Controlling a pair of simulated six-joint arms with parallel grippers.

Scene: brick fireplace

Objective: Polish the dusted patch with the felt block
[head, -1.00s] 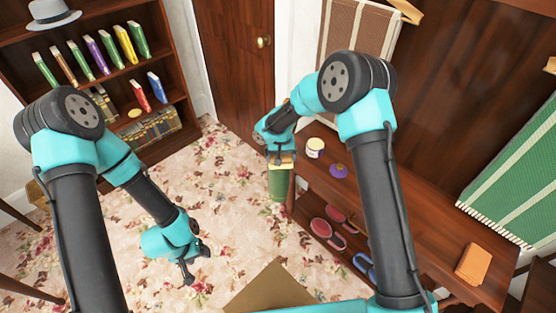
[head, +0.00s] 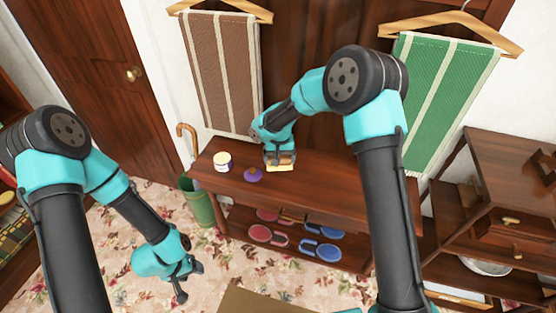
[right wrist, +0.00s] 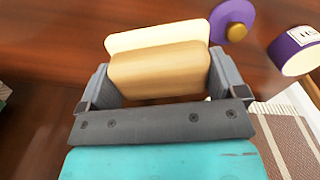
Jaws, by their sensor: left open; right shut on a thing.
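My right gripper (head: 280,157) is shut on the felt block (head: 281,168), at the dark wooden table (head: 330,197). In the right wrist view the block has a tan wooden back (right wrist: 160,70) and a cream felt layer (right wrist: 158,36), between the fingers. I cannot tell whether the felt touches the tabletop. No dusted patch can be made out. A white and purple tin (head: 222,162) and a purple disc with a brown knob (head: 253,175) sit left of the block. My left gripper (head: 184,283) is open and empty over the carpet.
A green bin (head: 197,203) with a cane stands at the table's left end. Brown (head: 222,75) and green (head: 440,95) striped cloths hang behind. The tabletop right of the block looks clear.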

